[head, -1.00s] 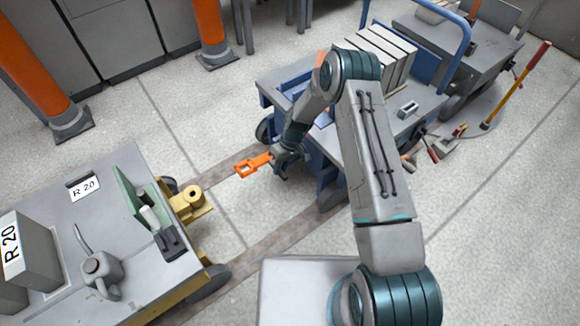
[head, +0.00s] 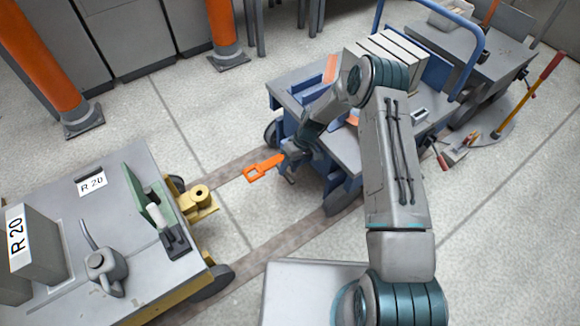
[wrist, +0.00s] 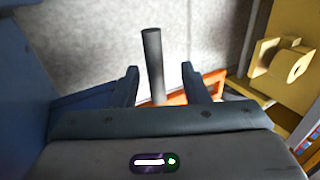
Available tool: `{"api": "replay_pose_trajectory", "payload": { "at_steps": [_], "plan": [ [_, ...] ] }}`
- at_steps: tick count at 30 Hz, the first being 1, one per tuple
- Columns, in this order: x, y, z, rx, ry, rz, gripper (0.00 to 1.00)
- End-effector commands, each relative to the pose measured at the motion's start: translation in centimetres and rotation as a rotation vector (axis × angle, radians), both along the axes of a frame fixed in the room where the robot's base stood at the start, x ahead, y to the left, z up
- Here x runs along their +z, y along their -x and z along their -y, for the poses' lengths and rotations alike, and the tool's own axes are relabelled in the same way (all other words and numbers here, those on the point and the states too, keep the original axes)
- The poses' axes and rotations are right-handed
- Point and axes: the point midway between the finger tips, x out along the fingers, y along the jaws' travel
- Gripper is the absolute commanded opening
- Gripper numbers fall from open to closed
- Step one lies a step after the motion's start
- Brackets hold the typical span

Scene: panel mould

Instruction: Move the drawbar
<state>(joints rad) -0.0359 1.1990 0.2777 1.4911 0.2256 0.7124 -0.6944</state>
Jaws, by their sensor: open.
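The orange drawbar (head: 265,167) sticks out from the low end of the blue cart (head: 345,145), its looped end towards the yellow coupling (head: 201,197) of the grey-topped cart. A clear gap separates loop and coupling. My gripper (head: 289,176) is at the drawbar's cart end. In the wrist view my gripper (wrist: 159,78) is open, with a grey round post (wrist: 152,62) between its fingers, nearer the left one. Part of the orange drawbar (wrist: 207,88) shows behind the right finger, and the yellow coupling (wrist: 282,62) is at right. My gripper hides the post's lower end.
Two orange posts (head: 222,30) stand at the back. Tools lie on the floor at right. The floor between the carts is bare.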

Motion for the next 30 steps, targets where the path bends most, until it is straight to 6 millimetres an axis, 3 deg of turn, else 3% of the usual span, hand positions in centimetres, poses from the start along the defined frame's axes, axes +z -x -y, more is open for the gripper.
{"api": "replay_pose_trajectory", "payload": {
  "at_steps": [5, 18, 24, 30],
  "plan": [
    [1.8, -0.6, 0.6, -0.002, 0.0, 0.002, 0.41],
    [10.2, -3.2, 4.0, -0.002, 0.0, 0.002, 0.41],
    [12.1, -3.8, 4.7, -0.001, 0.0, 0.0, 0.41],
    [12.3, -3.9, 4.9, -0.001, 0.0, 0.0, 0.41]
  ]
}}
